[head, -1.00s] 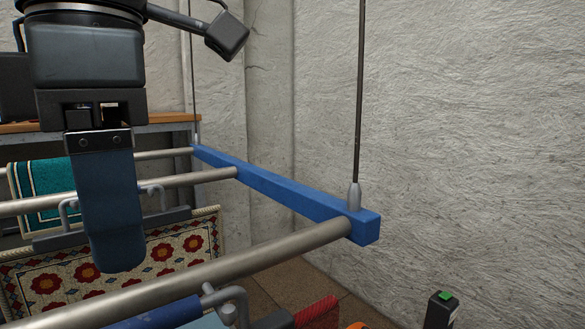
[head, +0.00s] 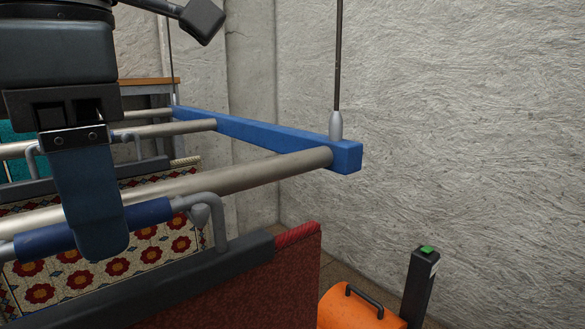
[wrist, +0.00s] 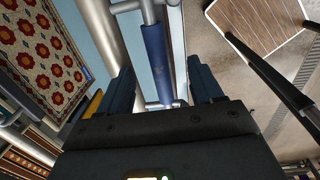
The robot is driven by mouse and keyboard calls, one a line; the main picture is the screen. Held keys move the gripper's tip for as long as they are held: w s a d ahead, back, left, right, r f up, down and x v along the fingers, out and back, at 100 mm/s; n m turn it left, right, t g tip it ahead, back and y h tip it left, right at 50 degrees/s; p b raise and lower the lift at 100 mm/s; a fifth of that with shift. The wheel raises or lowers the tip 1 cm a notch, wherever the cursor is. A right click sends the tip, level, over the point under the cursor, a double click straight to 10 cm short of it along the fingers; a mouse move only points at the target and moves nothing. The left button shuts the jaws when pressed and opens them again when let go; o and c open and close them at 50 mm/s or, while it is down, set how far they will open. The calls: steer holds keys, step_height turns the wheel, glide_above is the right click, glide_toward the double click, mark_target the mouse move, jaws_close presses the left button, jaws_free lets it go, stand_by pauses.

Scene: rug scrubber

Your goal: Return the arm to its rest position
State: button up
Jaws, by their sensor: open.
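My gripper (head: 98,240) is at the left of the head view, pointing down, with one dark blue finger showing. In the wrist view, its two fingers stand apart (wrist: 160,72). A hanger's blue grip sleeve (wrist: 156,48) shows between them in that picture. In the head view, the finger overlaps the blue sleeve (head: 148,213) of a hanger with a grey hooked bar (head: 215,215). I cannot tell whether the fingers touch the sleeve.
Metal rails (head: 270,170) meet a blue beam (head: 265,137) hung on rods. A red rug (head: 255,285) hangs from a dark clamp bar. A patterned rug (head: 150,250) hangs behind. An orange object (head: 355,310) and a dark post (head: 420,285) stand lower right, near the wall.

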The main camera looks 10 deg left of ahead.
steer(key=f, duration=0.4)
steer(key=shift+s+d+g+h, duration=0.1)
steer(key=shift+d+g+h, duration=0.1)
steer(key=shift+g+h, duration=0.1)
steer(key=c, duration=0.5)
steer(key=shift+w+a+f, duration=0.1)
steer(key=shift+w+a, duration=0.1)
steer(key=shift+w, duration=0.15)
steer(key=shift+c, duration=0.5)
steer(key=shift+s+d+r, duration=0.1)
steer(key=shift+s+r, duration=0.15)
steer(key=shift+r, duration=0.05)
steer(key=shift+c, duration=0.8)
steer(key=shift+w+r, duration=0.1)
steer(key=shift+r, duration=0.15)
jaws_close()
steer(key=shift+a+r+p, duration=0.2)
steer(key=shift+r+p, duration=0.05)
steer(key=shift+p, duration=0.05)
